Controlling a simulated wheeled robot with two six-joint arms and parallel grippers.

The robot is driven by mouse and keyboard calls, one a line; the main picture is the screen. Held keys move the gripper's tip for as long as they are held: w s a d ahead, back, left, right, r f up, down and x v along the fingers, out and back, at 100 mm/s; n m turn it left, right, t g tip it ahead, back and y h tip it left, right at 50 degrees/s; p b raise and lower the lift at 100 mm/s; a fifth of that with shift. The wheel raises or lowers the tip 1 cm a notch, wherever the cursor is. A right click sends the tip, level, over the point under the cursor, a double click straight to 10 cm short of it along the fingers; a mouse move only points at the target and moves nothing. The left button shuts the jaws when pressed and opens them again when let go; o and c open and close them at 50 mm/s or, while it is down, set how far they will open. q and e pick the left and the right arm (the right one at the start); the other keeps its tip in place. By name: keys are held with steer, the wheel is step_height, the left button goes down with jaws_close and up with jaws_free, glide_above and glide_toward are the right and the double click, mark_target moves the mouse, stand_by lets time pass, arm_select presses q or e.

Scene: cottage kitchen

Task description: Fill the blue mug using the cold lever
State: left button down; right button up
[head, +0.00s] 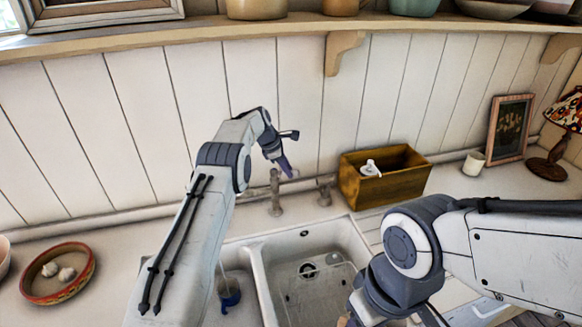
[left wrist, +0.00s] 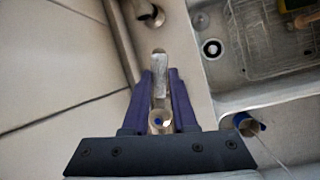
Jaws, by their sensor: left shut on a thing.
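The blue mug (head: 230,297) stands low in the left basin, partly hidden by my left arm. It also shows in the left wrist view (left wrist: 246,123), with a thin pale streak running from it; I cannot tell whether that is water. My left gripper (head: 284,166) is at the taps behind the sink. In the left wrist view its purple fingers (left wrist: 161,100) are shut on a metal lever (left wrist: 160,75) with a blue-dotted round end (left wrist: 158,121), the cold lever. My right arm is at the right, its gripper out of frame.
The right basin (head: 310,265) holds a wire rack (left wrist: 265,35). A second tap fitting (head: 325,190) stands right of the lever. A wooden box (head: 385,183), a cream cup (head: 474,163) and a lamp (head: 550,165) stand rightward. A bowl of garlic (head: 57,292) is left.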

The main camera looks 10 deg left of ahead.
arm_select(q)
steer(key=c, duration=0.7)
jaws_free()
steer(key=shift+s+a+r+b, duration=0.15)
steer(key=shift+a+r+b, duration=0.05)
steer(key=shift+r+b, duration=0.25)
steer(key=shift+b+v, duration=1.45)
steer(key=shift+v, duration=3.35)
steer(key=shift+d, duration=0.1)
